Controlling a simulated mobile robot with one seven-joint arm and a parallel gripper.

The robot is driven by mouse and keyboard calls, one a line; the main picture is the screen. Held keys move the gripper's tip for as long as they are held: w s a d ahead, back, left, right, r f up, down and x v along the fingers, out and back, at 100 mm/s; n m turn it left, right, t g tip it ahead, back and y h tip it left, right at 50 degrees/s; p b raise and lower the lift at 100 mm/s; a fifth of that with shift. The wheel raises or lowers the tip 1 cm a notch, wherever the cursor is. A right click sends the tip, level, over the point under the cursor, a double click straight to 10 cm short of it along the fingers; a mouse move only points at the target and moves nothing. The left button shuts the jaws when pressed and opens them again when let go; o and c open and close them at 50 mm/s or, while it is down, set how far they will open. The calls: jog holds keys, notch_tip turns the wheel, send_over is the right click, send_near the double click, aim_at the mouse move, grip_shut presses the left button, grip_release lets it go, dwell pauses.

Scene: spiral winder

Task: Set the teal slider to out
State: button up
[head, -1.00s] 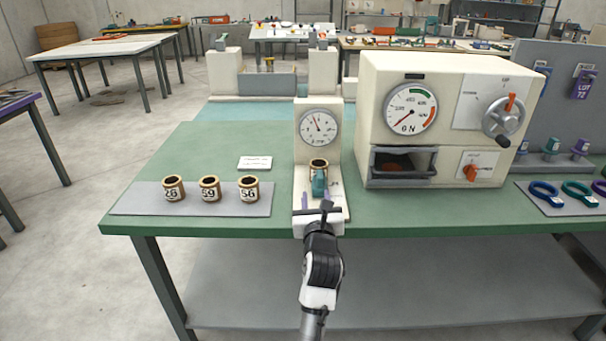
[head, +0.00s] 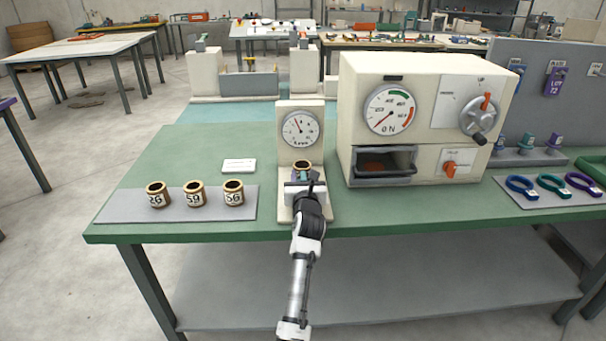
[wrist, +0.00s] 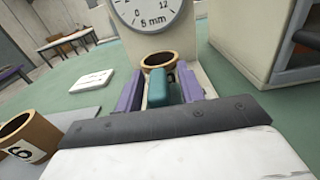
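The teal slider (wrist: 157,88) stands on the cream gauge stand (head: 298,112), in front of a brass ring (wrist: 159,61) on the same stand. My gripper (wrist: 161,90) is at the slider, with one purple finger on each side of it. The fingers look spread, with a narrow gap at the left; I cannot tell whether the right finger touches. In the head view my gripper (head: 305,184) hides most of the slider and the stand's front part. The round dial (head: 300,128) is above the ring.
A cream machine (head: 416,120) with a dial, crank and open drawer stands close on the right. Several numbered brass rings (head: 195,193) sit on a grey mat (head: 110,207) at left. A white card (head: 239,165) lies behind them. Coloured loops (head: 553,185) lie far right.

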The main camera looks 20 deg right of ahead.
jog(key=shift+w+d, duration=0.1)
jog(key=shift+w, duration=0.3)
grip_shut()
